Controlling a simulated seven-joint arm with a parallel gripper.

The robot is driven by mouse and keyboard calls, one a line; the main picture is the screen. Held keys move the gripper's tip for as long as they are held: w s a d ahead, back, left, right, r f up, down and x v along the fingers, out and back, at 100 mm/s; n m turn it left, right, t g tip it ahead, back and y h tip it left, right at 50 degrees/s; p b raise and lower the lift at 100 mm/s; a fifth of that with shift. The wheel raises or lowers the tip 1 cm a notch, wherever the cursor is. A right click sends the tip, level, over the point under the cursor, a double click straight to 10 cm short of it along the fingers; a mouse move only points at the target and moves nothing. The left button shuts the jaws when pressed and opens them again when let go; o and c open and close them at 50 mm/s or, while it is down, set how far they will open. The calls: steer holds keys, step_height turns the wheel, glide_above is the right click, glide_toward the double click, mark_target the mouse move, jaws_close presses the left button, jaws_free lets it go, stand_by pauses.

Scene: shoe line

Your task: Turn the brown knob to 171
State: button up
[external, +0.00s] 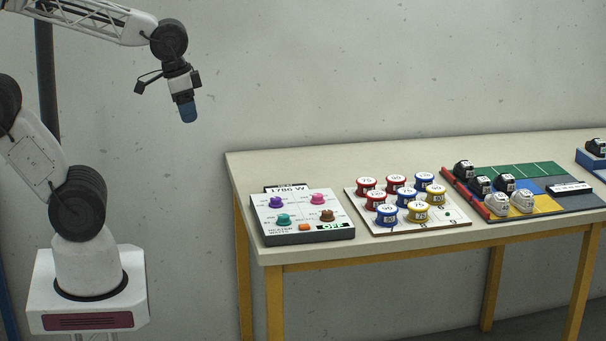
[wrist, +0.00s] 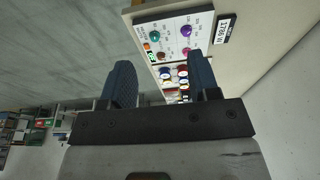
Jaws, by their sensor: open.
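The brown knob (external: 327,214) sits at the lower right of a grey-white control panel (external: 287,239) on the table. In the wrist view the brown knob (wrist: 162,55) shows small, between my fingers. A purple knob (external: 276,202), a pink knob (external: 317,198) and a teal knob (external: 283,219) share the panel. The panel's display (external: 287,189) appears to read 1786 W. My gripper (external: 188,112) is open and empty, pointing down in the air left of the table and well above it. Its two blue fingers (wrist: 163,80) stand apart. The knob's dial marks are too small to read.
The panel also has an orange button (external: 305,228) and a green OFF sign (external: 331,226). Right of it, a board (external: 459,219) holds several red, blue and yellow round tins, then a coloured mat (external: 540,173) holds black and white shoes. The air between gripper and panel is clear.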

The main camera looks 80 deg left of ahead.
steer(key=m+g+y, duration=0.3)
steer(key=m+y, duration=0.2)
steer(key=m, duration=1.1)
glide_above(328, 212)
steer(key=d, duration=0.4)
step_height(328, 212, down, 18)
steer(key=shift+w+a, duration=0.25)
steer(key=shift+w, duration=0.05)
steer(key=shift+f, duration=0.15)
steer(key=shift+x, duration=3.8)
steer(key=shift+s, duration=0.15)
steer(key=c, duration=0.9)
